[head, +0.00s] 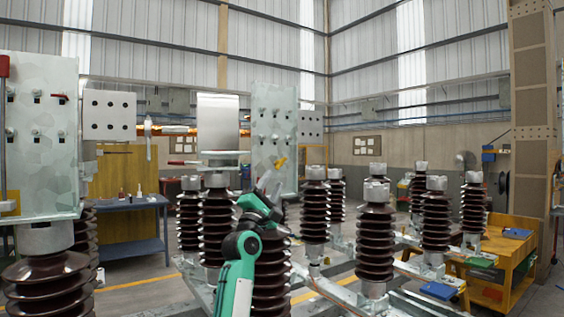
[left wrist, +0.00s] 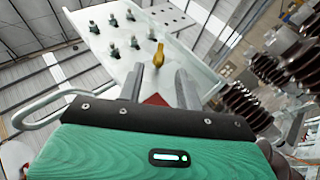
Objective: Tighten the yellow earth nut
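The yellow earth nut (head: 280,163) sits low on a galvanized plate (head: 289,98) near the middle of the head view. My left gripper (head: 268,183) is just below the nut in the head view. In the left wrist view its two fingers (left wrist: 160,78) are spread apart, with nothing held between them. The nut is outside the gap, and I cannot tell how far off it is in depth. My right gripper is not in view.
Brown ribbed insulators (head: 375,235) stand on steel frames around my arm. Another bolted plate (head: 42,135) rises close at the left. A blue workbench (head: 130,245) is behind it, and a yellow bench (head: 500,262) stands at the right. Several grey bolts (left wrist: 130,42) project from the plate.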

